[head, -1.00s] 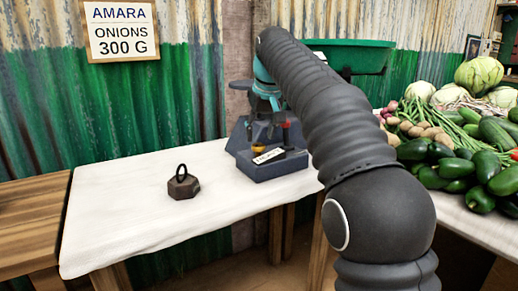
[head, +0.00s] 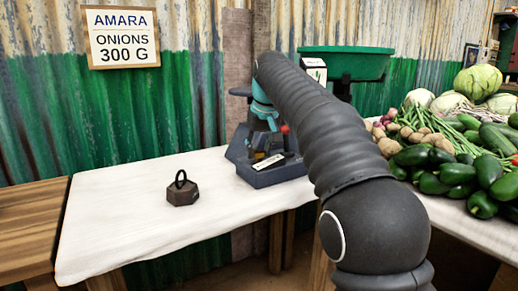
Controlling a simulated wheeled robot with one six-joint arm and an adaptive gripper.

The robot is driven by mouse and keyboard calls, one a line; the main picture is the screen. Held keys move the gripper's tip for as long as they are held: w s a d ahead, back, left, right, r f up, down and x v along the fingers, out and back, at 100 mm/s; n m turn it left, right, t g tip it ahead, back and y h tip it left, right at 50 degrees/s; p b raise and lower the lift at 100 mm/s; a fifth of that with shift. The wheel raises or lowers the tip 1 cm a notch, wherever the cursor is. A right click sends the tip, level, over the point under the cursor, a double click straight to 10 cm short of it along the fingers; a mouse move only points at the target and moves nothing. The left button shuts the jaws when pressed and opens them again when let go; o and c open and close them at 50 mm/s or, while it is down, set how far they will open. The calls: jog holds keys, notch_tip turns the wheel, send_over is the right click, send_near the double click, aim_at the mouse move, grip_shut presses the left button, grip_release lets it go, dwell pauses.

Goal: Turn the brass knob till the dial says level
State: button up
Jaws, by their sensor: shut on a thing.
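The balance has a dark blue-grey base (head: 277,175) with a small white label (head: 268,162) on its front. A green pan (head: 350,64) is at its upper right and a grey plate (head: 239,91) at its left. My gripper (head: 272,128) is lowered at the balance, its fingers partly lost against the dark parts. It is shut at the place of the brass knob, which is hidden. A white card with a green mark (head: 314,70) shows above my arm; I cannot read a dial on it.
A dark hexagonal weight with a ring (head: 182,191) stands on the white-covered table (head: 125,215). A sign (head: 122,36) reads "AMARA ONIONS 300 G". Vegetables (head: 455,165) are heaped at the right. The table's left part is clear.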

jog(key=n+p, duration=0.1)
jog(key=p, duration=0.1)
jog(key=n+y+p, duration=0.1)
jog(key=n+p, duration=0.1)
jog(key=shift+d+r+n+g, duration=0.2)
jog(key=shift+n+g, duration=0.1)
jog(key=shift+g, duration=0.1)
jog(key=n+y+p, duration=0.1)
jog(key=n+p, duration=0.2)
jog(key=shift+w+g+p, duration=0.15)
jog(key=shift+g+p, duration=0.15)
jog(key=shift+g, duration=0.1)
jog(key=shift+f+n+g+p, duration=0.15)
jog(key=shift+n+g+p, duration=0.15)
jog(key=shift+n+p, duration=0.6)
jog(key=shift+f+y, duration=0.1)
jog(key=shift+y, duration=0.2)
jog(key=o, duration=0.9)
jog(key=shift+c, duration=0.2)
